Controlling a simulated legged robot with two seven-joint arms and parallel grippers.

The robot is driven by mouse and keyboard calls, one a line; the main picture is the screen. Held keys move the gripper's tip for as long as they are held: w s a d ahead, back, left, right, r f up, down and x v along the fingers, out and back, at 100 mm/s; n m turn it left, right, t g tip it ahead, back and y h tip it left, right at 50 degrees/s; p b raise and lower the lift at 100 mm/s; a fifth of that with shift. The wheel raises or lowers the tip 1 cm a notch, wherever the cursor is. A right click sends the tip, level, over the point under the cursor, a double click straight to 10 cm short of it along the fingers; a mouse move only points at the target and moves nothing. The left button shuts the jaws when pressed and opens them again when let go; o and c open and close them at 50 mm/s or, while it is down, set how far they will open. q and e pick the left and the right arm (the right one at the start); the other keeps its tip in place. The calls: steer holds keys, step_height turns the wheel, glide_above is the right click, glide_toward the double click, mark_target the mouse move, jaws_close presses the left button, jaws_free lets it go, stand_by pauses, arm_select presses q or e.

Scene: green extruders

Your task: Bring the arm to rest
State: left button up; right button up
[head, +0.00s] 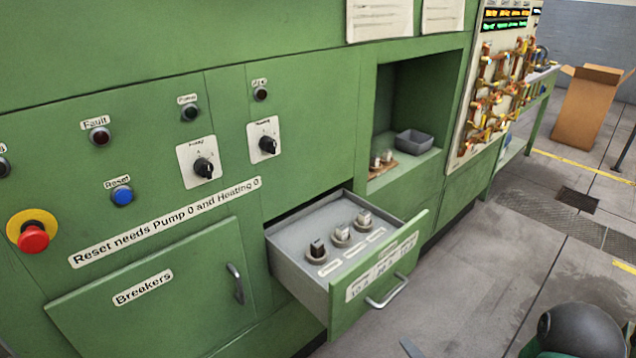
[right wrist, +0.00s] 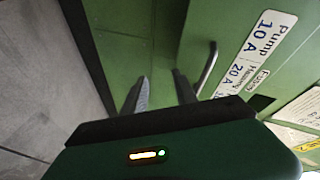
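My right gripper (right wrist: 161,84) shows in the right wrist view with its two fingers apart and nothing between them. In the head view only a grey fingertip (head: 411,348) shows at the bottom edge, with a dark rounded part of my right arm at the lower right. The gripper is in front of the open drawer (head: 345,292), near its handle (head: 387,292); the handle also shows beyond the fingers in the right wrist view (right wrist: 207,68). I cannot tell that anything touches. My left gripper is out of view.
The drawer juts out and holds three fuse-like pieces (head: 341,235). A niche above holds a grey bin (head: 415,143). The green panel carries knobs, a red emergency button (head: 33,238) and a closed breaker door (head: 145,300). Free floor (head: 480,270) lies to the right.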

steer(key=s+a+r+n+g+h, duration=0.2)
steer(key=s+a+r+n+g, duration=0.1)
steer(key=s+n+g, duration=0.3)
steer(key=s+a+r+n+g+h, duration=0.35)
steer(key=s+g, duration=0.25)
steer(key=s, duration=0.2)
steer(key=w+d+p+v, duration=0.1)
steer(key=w+p+v, duration=0.2)
steer(key=p+v, duration=1.3)
steer(key=r+y+p, duration=0.1)
steer(key=p, duration=0.1)
steer(key=shift+w+d+p, duration=0.15)
steer(key=shift+w+p, duration=0.1)
steer(key=shift+p, duration=0.05)
